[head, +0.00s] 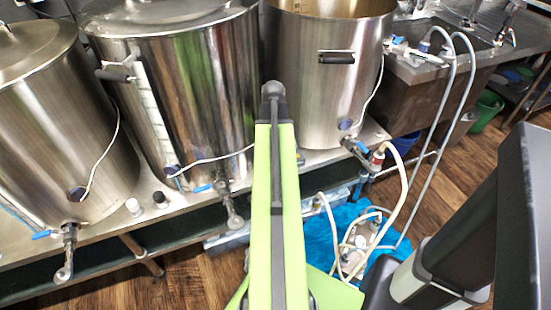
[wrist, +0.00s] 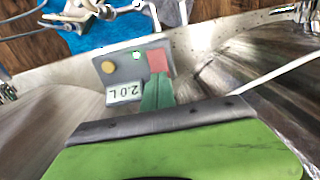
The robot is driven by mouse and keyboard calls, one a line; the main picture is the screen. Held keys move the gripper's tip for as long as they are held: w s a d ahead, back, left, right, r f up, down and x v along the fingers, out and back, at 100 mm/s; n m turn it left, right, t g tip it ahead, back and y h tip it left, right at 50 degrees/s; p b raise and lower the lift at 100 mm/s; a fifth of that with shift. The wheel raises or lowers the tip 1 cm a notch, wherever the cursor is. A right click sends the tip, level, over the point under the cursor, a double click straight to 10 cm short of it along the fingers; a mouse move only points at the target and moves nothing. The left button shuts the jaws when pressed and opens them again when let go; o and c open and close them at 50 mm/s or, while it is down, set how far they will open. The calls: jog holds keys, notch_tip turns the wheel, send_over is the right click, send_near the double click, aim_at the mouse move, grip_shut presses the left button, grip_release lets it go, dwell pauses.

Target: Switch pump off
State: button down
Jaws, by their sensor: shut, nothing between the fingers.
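In the wrist view a grey control box (wrist: 128,70) carries a red square button (wrist: 158,60), a small lit green light (wrist: 137,56), a round yellow button (wrist: 109,67) and a display (wrist: 124,93) reading "2.0 L" upside down. My gripper (wrist: 160,80) is shut and empty, its green fingertips right at the lower edge of the red button. I cannot tell whether they touch it. In the head view the pump (head: 352,256) with its hoses sits on a blue towel (head: 322,240). The control box cannot be made out there, and my arm blocks part of the view.
Three steel kettles stand in a row on a steel bench: left (head: 50,110), middle (head: 190,100) and right (head: 325,90). Valves and thin cables hang at their fronts. A sink (head: 430,85) with hoses is at the right. The wooden floor (head: 440,195) is open at the right.

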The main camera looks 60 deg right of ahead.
jog(key=shift+f, duration=0.1)
dwell(0.3)
jog(key=shift+f+b, duration=0.9)
jog(key=shift+b, duration=0.1)
notch_tip(320, 180, up, 6)
jog(key=p, duration=0.6)
jog(key=shift+r, duration=0.1)
